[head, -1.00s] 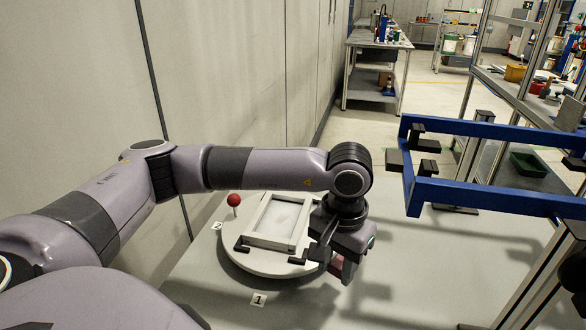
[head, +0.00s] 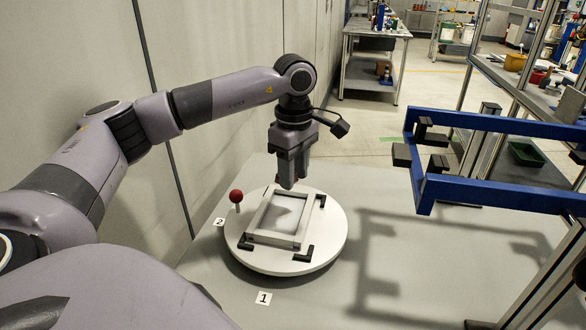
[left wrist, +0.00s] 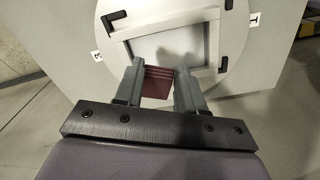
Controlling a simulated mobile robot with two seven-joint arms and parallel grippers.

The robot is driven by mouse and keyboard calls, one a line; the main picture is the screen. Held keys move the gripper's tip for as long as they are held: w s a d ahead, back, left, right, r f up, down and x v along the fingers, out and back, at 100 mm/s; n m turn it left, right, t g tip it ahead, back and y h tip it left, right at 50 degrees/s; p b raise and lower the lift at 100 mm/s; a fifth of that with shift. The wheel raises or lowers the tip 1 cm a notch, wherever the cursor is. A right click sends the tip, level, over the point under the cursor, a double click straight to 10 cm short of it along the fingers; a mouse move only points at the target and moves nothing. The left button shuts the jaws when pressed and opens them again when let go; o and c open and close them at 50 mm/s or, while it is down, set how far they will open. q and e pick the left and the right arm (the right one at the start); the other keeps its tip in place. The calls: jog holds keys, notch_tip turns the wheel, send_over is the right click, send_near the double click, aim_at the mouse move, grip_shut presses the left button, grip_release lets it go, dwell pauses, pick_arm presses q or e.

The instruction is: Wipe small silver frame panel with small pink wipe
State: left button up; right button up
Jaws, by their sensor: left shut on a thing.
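The small silver frame panel (head: 272,240) lies on a round white turntable (head: 330,235), held by black corner brackets. Its pale inner face shows a grey patch that may be shadow. In the left wrist view the frame (left wrist: 125,50) is ahead of the fingers. My left gripper (head: 289,184) points down over the frame's far side; I cannot tell whether it touches. It is shut on the small pink wipe (left wrist: 157,82), a dark reddish-pink folded piece between the fingers, mostly hidden in the head view. My right gripper is out of view.
A red ball knob (head: 236,196) stands at the turntable's left edge. Number labels lie on the grey table (head: 370,200). A blue bracket frame (head: 490,124) with black pads juts in from the right. A wall runs close along the left. The table right of the turntable is clear.

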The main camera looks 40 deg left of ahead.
pick_arm(q)
jog(key=shift+a+f, duration=0.15)
jog(key=shift+a, duration=0.05)
jog(key=b, duration=0.5)
send_over(293, 213)
notch_tip(293, 213, down, 5)
jog(key=shift+f, duration=0.35)
jog(key=shift+f+b, duration=0.7)
jog(key=shift+f, duration=0.3)
